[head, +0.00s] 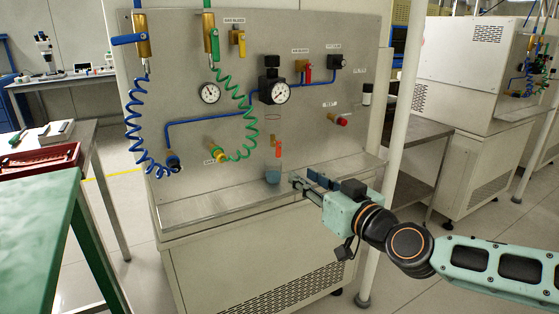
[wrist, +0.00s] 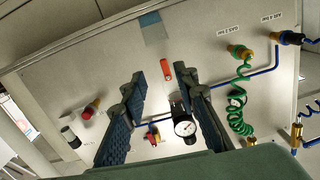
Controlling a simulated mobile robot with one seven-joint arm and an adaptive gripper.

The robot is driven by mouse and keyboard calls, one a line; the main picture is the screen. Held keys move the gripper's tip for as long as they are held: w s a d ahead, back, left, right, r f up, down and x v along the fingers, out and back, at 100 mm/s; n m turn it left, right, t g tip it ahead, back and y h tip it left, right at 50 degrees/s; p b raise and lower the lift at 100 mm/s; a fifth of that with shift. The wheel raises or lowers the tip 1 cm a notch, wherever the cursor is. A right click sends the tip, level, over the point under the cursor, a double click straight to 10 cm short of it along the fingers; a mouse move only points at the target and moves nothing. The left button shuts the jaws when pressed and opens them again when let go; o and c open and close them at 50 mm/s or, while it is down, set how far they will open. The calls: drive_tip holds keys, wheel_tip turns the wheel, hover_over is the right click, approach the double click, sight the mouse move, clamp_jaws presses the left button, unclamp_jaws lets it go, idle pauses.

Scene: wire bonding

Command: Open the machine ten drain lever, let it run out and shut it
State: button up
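The drain lever (head: 278,150) is a small orange-red handle low on the panel of the grey machine (head: 240,85), above a clear cup (head: 273,174). It hangs roughly vertical in the head view. In the wrist view, which is upside down, the orange lever (wrist: 166,70) shows beyond and between my fingertips, with the bluish cup (wrist: 152,28) above it. My gripper (head: 303,178) is right of the cup, near the machine's ledge. In the wrist view my gripper (wrist: 163,84) is open with nothing between its pads. I cannot read a machine number or see any flow.
The panel carries a black regulator with a gauge (head: 280,93), a red valve handle (head: 308,74), a red button (head: 343,121), and coiled blue (head: 135,125) and green hoses (head: 240,115). A white post (head: 396,130) stands right of the machine, behind my arm. The ledge (head: 205,205) left of the cup is clear.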

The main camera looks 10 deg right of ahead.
sight(279, 151)
drive_tip(key=shift+t, duration=0.3)
drive_tip(key=p+x, duration=0.2)
drive_tip(key=x, duration=0.1)
drive_tip(key=r+p+x, duration=0.1)
drive_tip(key=p+x, duration=0.1)
drive_tip(key=x, duration=0.1)
drive_tip(key=r+p+x, duration=0.1)
drive_tip(key=p+x, duration=0.1)
drive_tip(key=shift+w+a, duration=0.3)
drive_tip(key=shift+w, duration=0.05)
drive_tip(key=shift+w+a, duration=0.15)
drive_tip(key=shift+w, duration=0.5)
clamp_jaws()
